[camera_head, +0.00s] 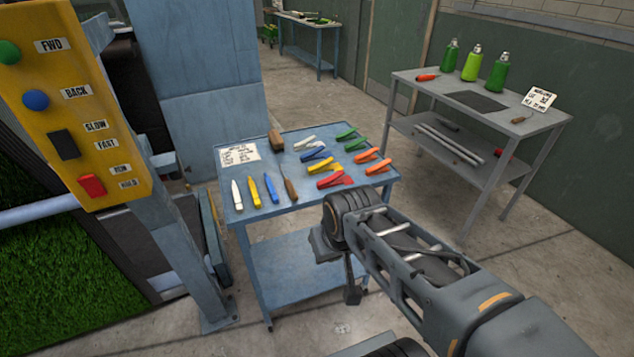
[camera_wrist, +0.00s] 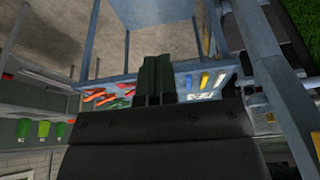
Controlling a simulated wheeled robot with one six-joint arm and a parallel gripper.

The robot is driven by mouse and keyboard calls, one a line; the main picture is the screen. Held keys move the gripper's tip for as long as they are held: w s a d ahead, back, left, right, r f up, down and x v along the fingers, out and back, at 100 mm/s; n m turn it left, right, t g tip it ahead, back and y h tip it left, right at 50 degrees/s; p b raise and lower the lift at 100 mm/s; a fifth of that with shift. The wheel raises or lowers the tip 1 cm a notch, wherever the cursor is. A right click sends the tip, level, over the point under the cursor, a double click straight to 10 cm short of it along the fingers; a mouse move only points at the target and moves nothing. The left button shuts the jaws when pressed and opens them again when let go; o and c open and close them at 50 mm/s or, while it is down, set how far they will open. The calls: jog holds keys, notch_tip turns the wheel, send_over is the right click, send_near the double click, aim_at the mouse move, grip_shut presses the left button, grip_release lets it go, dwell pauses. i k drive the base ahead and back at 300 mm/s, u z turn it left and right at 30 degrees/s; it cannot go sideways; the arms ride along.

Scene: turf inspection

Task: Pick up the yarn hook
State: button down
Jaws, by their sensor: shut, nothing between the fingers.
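A thin tool with a brown wooden handle, which looks like the yarn hook (camera_head: 290,188), lies on the blue table (camera_head: 322,205), right of a blue-handled tool (camera_head: 271,188). My gripper (camera_head: 352,294) hangs in front of the table's right front corner, apart from the hook and pointing down. In the wrist view my gripper's fingers (camera_wrist: 157,62) are together with nothing between them. The wrist view is upside down and shows coloured tools on both sides of the fingers; I cannot make out the hook there.
The blue table also holds a wooden block (camera_head: 276,139), a white card (camera_head: 238,154) and several coloured clamp-like tools. A yellow control panel (camera_head: 70,100) and post stand at left. A grey table (camera_head: 480,100) with green bottles stands at right. Bare floor lies between the tables.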

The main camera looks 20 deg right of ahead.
aim_at(291, 190)
jog(key=u, duration=3.7)
jog(key=k, duration=1.55)
jog(key=z, duration=2)
jog(key=i, duration=0.5)
